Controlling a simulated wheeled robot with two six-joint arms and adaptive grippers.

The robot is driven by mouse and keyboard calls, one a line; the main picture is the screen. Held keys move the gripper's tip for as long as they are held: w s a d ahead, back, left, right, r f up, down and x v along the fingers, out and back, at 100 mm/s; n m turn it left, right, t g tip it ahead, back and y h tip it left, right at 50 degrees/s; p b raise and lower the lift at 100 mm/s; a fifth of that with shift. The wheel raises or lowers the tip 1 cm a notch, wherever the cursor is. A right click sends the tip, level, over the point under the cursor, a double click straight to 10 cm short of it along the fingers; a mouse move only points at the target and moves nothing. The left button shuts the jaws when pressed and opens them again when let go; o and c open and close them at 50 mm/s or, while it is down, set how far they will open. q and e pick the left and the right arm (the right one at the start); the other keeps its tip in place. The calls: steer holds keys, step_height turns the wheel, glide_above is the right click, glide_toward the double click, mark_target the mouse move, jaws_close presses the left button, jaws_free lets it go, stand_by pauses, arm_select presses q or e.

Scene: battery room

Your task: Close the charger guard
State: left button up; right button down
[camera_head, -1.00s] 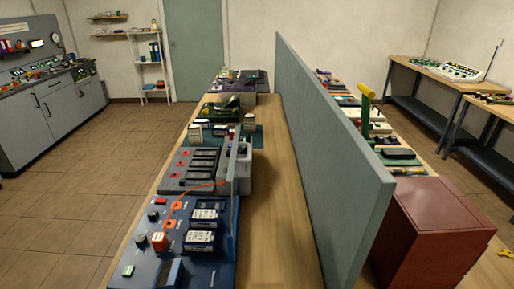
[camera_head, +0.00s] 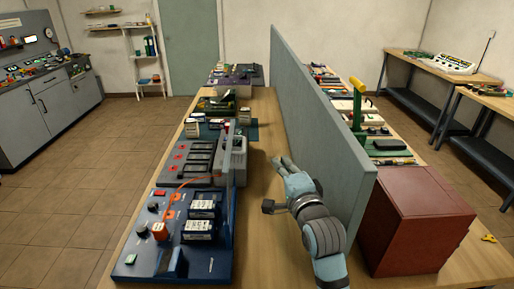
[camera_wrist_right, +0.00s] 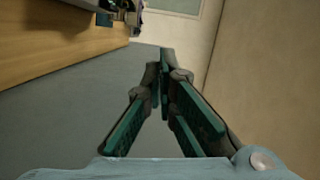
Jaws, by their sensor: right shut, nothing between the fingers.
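A blue charger base (camera_head: 180,265) sits at the near end of the bench and carries two dark battery blocks (camera_head: 200,217) with white labels. A thin blue-grey upright panel (camera_head: 230,180), which looks like the charger guard, stands along the base's right side, seen nearly edge-on. My right gripper (camera_head: 279,163) is over the bare bench strip, to the right of the panel and apart from it. In the right wrist view its dark green fingers (camera_wrist_right: 164,65) come together with nothing between them. My left gripper is not in view.
A tall grey partition (camera_head: 318,130) runs along the bench just right of my right arm. A grey unit (camera_head: 185,174) with dark slots and an orange cable stands behind the charger. A red box (camera_head: 415,220) stands right of the partition.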

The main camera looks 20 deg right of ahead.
steer(key=w+a, duration=0.3)
steer(key=w, duration=0.7)
steer(key=shift+w+a+f+p, duration=0.3)
steer(key=shift+w+f+p, duration=0.1)
steer(key=shift+f, duration=0.05)
steer(key=shift+w+d, duration=0.1)
